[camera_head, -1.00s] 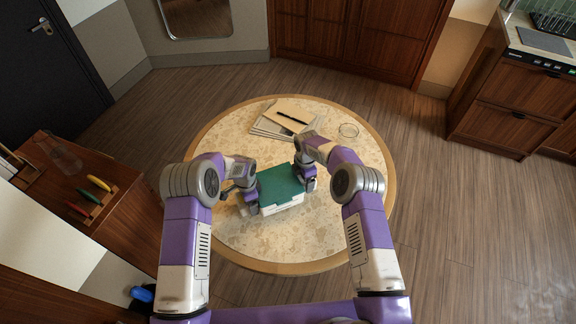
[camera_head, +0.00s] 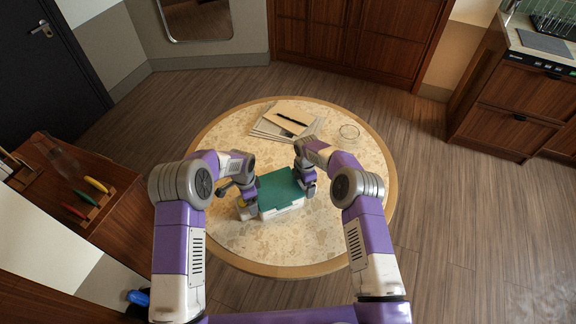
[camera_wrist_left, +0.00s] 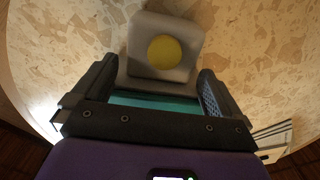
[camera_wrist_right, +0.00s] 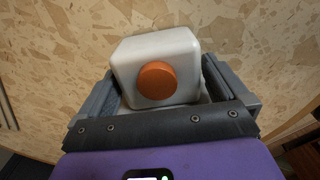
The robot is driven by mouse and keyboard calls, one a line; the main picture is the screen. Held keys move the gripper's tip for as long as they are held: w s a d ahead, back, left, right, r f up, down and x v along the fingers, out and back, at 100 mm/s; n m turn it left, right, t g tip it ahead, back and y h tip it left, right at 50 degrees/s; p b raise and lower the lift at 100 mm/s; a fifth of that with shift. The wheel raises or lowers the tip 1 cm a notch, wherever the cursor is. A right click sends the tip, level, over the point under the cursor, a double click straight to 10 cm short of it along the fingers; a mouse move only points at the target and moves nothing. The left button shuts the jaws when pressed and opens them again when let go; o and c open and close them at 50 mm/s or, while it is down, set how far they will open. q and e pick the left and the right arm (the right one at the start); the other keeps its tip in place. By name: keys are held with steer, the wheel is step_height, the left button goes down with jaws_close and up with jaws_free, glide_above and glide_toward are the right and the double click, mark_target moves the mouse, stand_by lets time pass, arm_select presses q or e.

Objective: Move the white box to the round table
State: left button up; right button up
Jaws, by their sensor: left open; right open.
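The white box (camera_head: 283,207) has a dark green top and sits on the round table (camera_head: 345,220), near its middle. My left gripper (camera_head: 246,204) is open at the box's left end. In the left wrist view a white block with a yellow disc (camera_wrist_left: 164,49) lies at the open fingers (camera_wrist_left: 157,78), beyond a strip of green top. My right gripper (camera_head: 308,188) is open at the box's right end. In the right wrist view a white block with an orange disc (camera_wrist_right: 156,80) lies between the open fingers (camera_wrist_right: 163,82). The grippers hide both box ends in the head view.
Papers with a pen (camera_head: 290,120) and a clear glass dish (camera_head: 349,131) lie at the table's back. A wooden cabinet (camera_head: 75,185) with coloured items stands at left. A kitchen counter (camera_head: 520,100) stands at right. The floor right of the table is clear.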

arm_select(q)
step_height(320, 180, up, 7)
steer(key=shift+r, duration=0.25)
arm_select(e)
steer(key=shift+r, duration=0.2)
step_height(320, 180, up, 12)
steer(key=shift+f, duration=0.15)
stand_by(0.4)
